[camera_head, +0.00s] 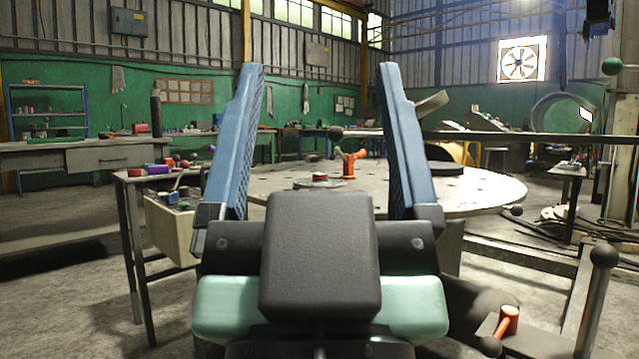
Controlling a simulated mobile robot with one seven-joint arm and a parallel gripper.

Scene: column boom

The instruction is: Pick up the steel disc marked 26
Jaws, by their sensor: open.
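My gripper (319,75) fills the middle of the view, pointing away from me. Its two blue fingers stand wide apart with nothing between them. Beyond it is a large round grey table (480,192), partly hidden by the fingers. On the table a flat grey disc (331,185) carries a small red piece and shows between the fingers. No number 26 is readable on either, so I cannot tell which, if any, is the steel disc marked 26.
An orange fitting (350,164) stands on the round table. A side table with a beige bin (168,231) is at left. A long workbench (75,155) runs along the left wall. A dark rail (520,138) crosses at right. Open floor lies at left.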

